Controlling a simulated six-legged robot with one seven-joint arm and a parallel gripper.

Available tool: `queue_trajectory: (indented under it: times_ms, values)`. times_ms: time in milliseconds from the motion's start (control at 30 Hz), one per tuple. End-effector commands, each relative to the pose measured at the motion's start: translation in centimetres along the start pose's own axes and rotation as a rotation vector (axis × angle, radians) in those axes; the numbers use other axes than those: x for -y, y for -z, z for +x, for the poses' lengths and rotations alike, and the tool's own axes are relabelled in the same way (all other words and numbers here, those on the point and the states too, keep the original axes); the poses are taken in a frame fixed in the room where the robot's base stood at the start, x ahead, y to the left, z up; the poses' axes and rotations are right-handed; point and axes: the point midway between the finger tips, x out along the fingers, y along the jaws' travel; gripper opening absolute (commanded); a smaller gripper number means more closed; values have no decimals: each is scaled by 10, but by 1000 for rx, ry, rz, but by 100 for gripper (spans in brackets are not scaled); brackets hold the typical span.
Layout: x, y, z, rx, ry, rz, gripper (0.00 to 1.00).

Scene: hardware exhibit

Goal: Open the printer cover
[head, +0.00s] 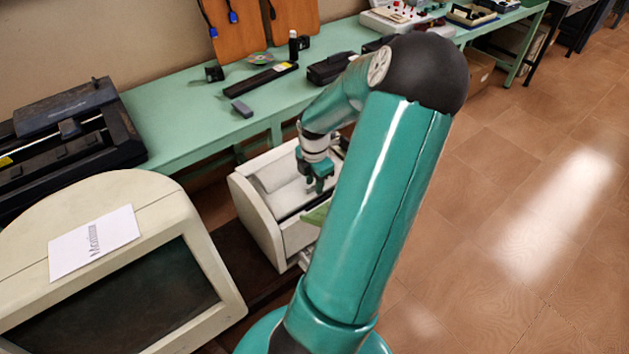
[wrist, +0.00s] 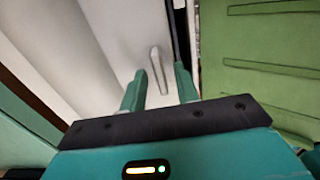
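The printer (head: 262,222) is a white box on a dark low surface, partly hidden behind my arm. Its pale cover (head: 283,180) looks lowered, though my arm hides part of it. In the wrist view the cover (wrist: 125,35) is a smooth white panel with a small grey handle (wrist: 157,66). My gripper (head: 319,186) is over the printer, pointing down. In the wrist view my gripper's fingers (wrist: 160,82) are apart, one on each side of the handle, with gaps visible between. I cannot tell how deep the handle sits between them.
A green ribbed panel (wrist: 262,65) lies right of the cover in the wrist view. An old monitor (head: 110,262) with a paper sign stands left of the printer. A green bench (head: 185,125) with several devices runs behind. The tiled floor (head: 520,220) at right is clear.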

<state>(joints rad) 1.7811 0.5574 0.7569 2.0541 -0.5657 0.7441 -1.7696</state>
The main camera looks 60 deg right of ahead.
Motion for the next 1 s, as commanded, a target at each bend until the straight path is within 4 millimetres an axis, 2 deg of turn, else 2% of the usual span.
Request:
queue_trajectory:
  times_ms: [200, 367, 400, 767, 1000]
  values:
    - [0, 0, 0, 0, 0, 1, 31]
    - [0, 0, 0, 0, 0, 1, 1]
    - [0, 0, 0, 0, 0, 1, 0]
    - [0, 0, -2, 1, 14, 1, 0]
    - [-4, 0, -16, 2, 97, 0, 0]
